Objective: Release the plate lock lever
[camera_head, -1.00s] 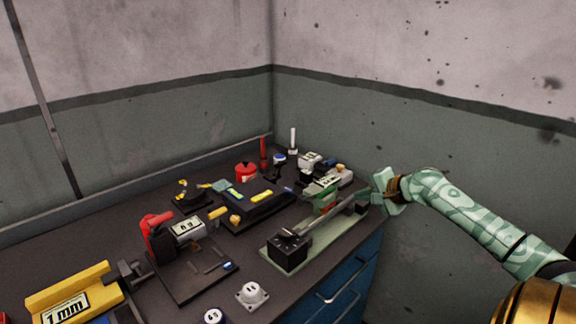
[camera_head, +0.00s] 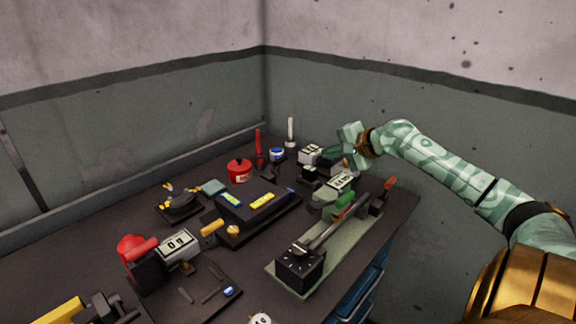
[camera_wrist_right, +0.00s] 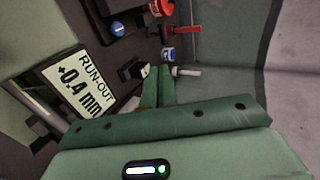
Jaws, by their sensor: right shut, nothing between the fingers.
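A long fixture with a pale green base plate (camera_head: 338,250) lies along the right side of the bench. It carries a black block (camera_head: 299,268), a grey bar, a green handle (camera_head: 344,204) and a red-tipped lever (camera_head: 390,184) at its far right end. I cannot tell for certain which of these is the plate lock lever. My right gripper (camera_head: 338,151) is above the far end of the bench, beyond the fixture and apart from the red tip. In the right wrist view its two green fingers (camera_wrist_right: 158,87) are together and empty. My left gripper is out of view.
A "RUN-OUT +0.4 mm" sign (camera_wrist_right: 80,85) is close by in the right wrist view. A red pot (camera_head: 239,171), a red post (camera_head: 258,147) and a white post (camera_head: 290,132) stand at the back. Walls close off the corner behind.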

